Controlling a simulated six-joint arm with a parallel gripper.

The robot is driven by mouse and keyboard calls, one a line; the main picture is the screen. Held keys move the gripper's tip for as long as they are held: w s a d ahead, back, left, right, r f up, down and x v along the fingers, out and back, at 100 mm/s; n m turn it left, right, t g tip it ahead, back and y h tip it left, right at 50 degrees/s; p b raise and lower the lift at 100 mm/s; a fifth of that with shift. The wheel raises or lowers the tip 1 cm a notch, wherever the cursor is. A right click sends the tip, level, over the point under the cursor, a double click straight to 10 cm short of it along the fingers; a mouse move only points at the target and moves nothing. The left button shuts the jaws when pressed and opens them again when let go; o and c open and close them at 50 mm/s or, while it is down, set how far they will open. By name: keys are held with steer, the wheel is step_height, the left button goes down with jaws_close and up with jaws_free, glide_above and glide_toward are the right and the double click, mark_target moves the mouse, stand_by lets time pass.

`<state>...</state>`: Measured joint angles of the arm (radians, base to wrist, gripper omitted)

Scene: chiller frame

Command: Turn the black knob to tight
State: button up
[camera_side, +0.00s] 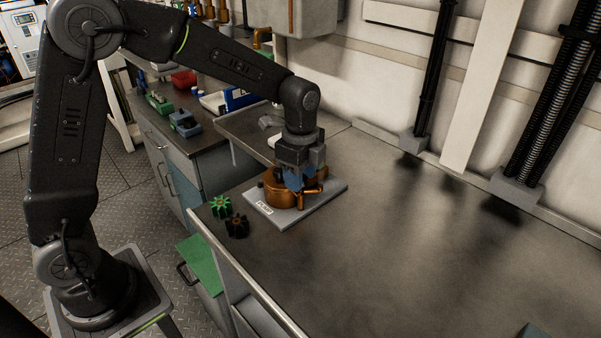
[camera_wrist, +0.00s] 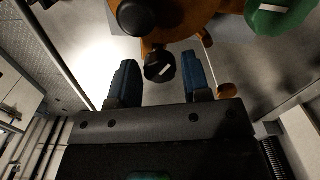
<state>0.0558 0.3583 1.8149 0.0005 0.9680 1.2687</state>
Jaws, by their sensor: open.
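A small black knob (camera_wrist: 159,68) with a white pointer line sits on a copper-orange fitting, which shows in the wrist view (camera_wrist: 182,28) and the side view (camera_side: 281,194). My gripper (camera_side: 298,180) points down over the fitting. In the wrist view, its two blue fingers (camera_wrist: 160,62) stand apart, one on each side of the knob, with a visible gap on both sides. The pointer line slants up to the right. My gripper hides the knob in the side view, and I cannot read any tight mark.
The fitting stands on a grey plate (camera_side: 322,198). A larger green knob (camera_wrist: 281,15) and a round black cap (camera_wrist: 136,17) are close by. A green star-shaped handwheel (camera_side: 221,206) and a black one (camera_side: 237,225) lie near the bench edge. The bench (camera_side: 420,245) right of the plate is clear.

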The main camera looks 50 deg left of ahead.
steer(key=shift+r, duration=0.1)
step_height(320, 180, up, 14)
steer(key=shift+f, duration=0.2)
steer(key=shift+s, duration=0.1)
stand_by(0.3)
steer(key=s+a+f+n+t, duration=0.1)
steer(key=s+n+t, duration=0.1)
steer(key=s+n, duration=0.5)
steer(key=s+a+f+n+t, duration=0.1)
steer(key=s+n+t, duration=0.2)
steer(key=s+n, duration=0.5)
steer(key=s, duration=0.6)
steer(key=shift+a+f+t, duration=0.15)
steer(key=shift+f+t, duration=0.15)
